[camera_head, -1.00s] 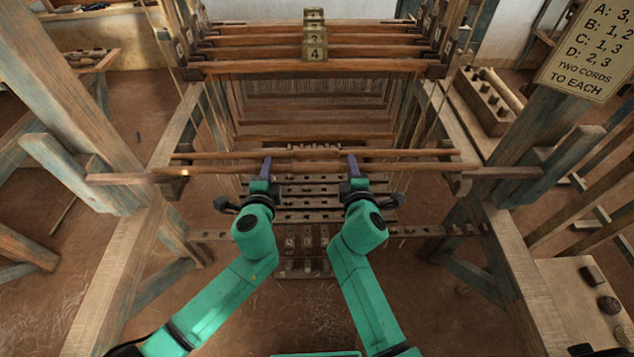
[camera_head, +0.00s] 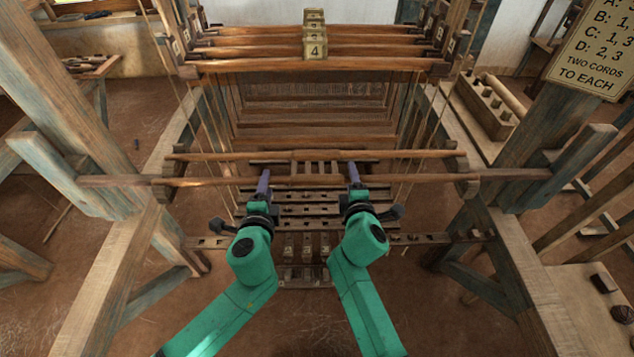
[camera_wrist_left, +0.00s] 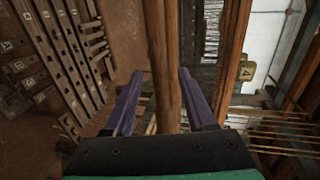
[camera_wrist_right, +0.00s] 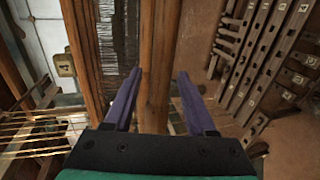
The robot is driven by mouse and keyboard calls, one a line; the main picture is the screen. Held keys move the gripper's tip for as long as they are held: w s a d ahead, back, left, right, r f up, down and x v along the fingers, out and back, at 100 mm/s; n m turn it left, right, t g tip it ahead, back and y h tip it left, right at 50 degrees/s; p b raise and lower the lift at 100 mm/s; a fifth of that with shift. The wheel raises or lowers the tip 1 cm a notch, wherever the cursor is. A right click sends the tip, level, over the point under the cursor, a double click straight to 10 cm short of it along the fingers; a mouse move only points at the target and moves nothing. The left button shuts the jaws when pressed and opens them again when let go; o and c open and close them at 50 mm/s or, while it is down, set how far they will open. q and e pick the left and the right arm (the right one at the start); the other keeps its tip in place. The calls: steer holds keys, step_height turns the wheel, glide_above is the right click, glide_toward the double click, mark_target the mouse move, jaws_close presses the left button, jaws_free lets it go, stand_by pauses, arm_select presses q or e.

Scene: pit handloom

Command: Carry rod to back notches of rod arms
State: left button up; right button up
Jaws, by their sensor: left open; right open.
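The rod (camera_head: 310,180) appears to be the brown front bar lying level across the loom. Its middle runs between the fingers of both grippers. My left gripper (camera_head: 263,178) is open around it, with the rod (camera_wrist_left: 162,70) between the two purple fingers in the left wrist view. My right gripper (camera_head: 353,172) is also open, with the rod (camera_wrist_right: 158,70) between its fingers in the right wrist view, close to the left finger. Rounded wooden pieces, likely the rod arms, show at left (camera_head: 164,193) and right (camera_head: 467,188). Their notches are too small to tell.
A second bar (camera_head: 220,156) runs parallel just behind the rod. Numbered shafts (camera_head: 250,66) hang further back. Treadles (camera_head: 308,210) lie below. Thick wooden posts (camera_head: 65,130) stand at both sides. Cords hang near both ends of the bars.

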steer(key=shift+s+r, duration=0.1)
steer(key=shift+s, duration=0.05)
arm_select(q)
steer(key=v, duration=0.9)
arm_select(e)
steer(key=v, duration=1.2)
arm_select(q)
steer(key=shift+a, duration=0.1)
